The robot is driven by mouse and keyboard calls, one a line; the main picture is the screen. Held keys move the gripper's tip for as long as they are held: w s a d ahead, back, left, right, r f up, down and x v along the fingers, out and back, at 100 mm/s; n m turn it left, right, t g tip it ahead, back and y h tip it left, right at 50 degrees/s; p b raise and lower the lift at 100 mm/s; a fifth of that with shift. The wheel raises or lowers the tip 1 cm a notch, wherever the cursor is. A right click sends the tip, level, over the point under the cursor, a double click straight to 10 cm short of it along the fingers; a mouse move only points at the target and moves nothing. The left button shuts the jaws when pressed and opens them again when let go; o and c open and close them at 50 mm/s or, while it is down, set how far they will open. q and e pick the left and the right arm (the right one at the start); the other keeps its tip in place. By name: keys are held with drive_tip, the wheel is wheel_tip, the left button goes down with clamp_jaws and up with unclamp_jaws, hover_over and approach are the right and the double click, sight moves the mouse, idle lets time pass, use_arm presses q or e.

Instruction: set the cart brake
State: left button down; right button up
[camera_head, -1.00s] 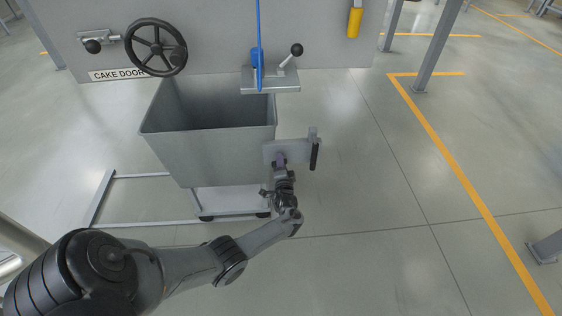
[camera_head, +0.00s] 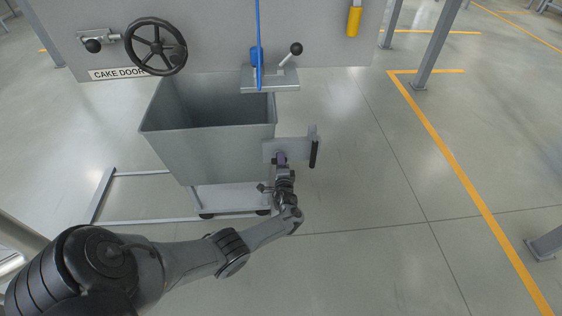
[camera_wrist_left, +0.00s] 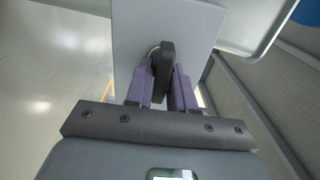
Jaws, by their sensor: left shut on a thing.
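The cart (camera_head: 212,152) is a grey open-topped bin on a low wheeled base, standing in front of the cake door panel. At its right side a flat grey plate (camera_head: 300,150) carries a black-gripped lever (camera_head: 314,154). My left gripper (camera_head: 280,160) is at this plate. In the left wrist view, the purple fingers (camera_wrist_left: 166,88) are shut on a black handle (camera_wrist_left: 166,68) that stands out from the grey plate (camera_wrist_left: 188,22). The head view hides most of this handle behind the gripper. My right gripper is in neither view.
A black handwheel (camera_head: 156,46) and a ball-ended lever (camera_head: 292,54) are on the panel behind the cart. A floor frame (camera_head: 104,200) lies around the cart's left side. The floor to the right is clear up to a yellow line (camera_head: 455,175) and grey posts.

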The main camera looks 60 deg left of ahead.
use_arm(q)
drive_tip(key=c, duration=1.2)
unclamp_jaws()
drive_tip(key=shift+o, duration=0.2)
drive_tip(key=shift+s+d+r+p, duration=0.1)
drive_tip(key=shift+s+d+p, duration=0.05)
drive_tip(key=shift+d+p, duration=0.2)
drive_tip(key=p+v, duration=0.3)
drive_tip(key=v, duration=0.7)
drive_tip(key=shift+p, duration=0.4)
drive_tip(key=shift+s, duration=0.1)
